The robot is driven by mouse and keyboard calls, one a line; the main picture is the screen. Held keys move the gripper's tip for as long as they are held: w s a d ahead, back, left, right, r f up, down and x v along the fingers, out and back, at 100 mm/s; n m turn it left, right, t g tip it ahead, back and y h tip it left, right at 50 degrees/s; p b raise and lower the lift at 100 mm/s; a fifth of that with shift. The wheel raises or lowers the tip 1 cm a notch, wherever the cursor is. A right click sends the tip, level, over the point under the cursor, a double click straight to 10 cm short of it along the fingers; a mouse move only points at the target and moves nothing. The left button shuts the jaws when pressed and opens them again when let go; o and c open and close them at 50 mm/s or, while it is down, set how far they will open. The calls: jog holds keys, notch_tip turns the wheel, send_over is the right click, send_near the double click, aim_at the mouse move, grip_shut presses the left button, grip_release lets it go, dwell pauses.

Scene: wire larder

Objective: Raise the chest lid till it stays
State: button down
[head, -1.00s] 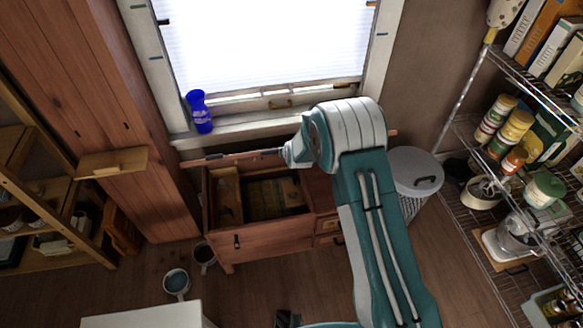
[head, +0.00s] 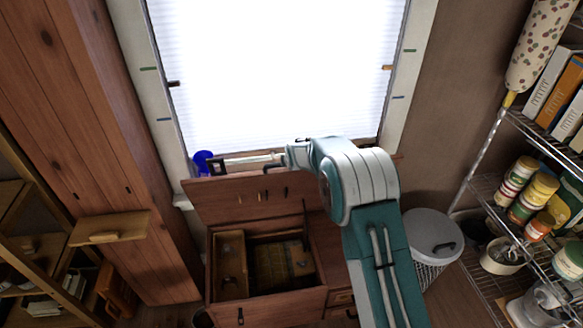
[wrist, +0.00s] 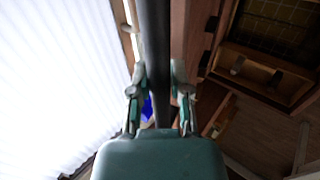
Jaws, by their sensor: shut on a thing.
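The wooden chest (head: 270,302) stands open below the window, and its compartments show inside. Its reddish-brown lid (head: 240,207) stands raised at the back of the opening with its inner face toward me. My gripper (head: 228,163) is at the lid's upper edge, reaching in from the right. In the wrist view my gripper (wrist: 159,72) is shut on a dark narrow strip, which I take to be the lid's edge. Whether the lid would stay by itself cannot be told. The chest's interior shows right of the strip, the bright window left of it.
A blue vase (head: 203,161) stands on the sill close behind the lid's left corner. A small wooden shelf (head: 110,229) juts from the cupboard at left. A lidded bin (head: 432,235) and a wire rack with jars (head: 540,188) are at right.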

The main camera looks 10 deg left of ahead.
jog(key=shift+w+a, duration=0.15)
jog(key=shift+w, duration=0.15)
jog(key=c, duration=0.6)
grip_release()
jog(key=shift+s, duration=0.1)
jog(key=shift+o, duration=0.2)
jog(key=v, duration=1.2)
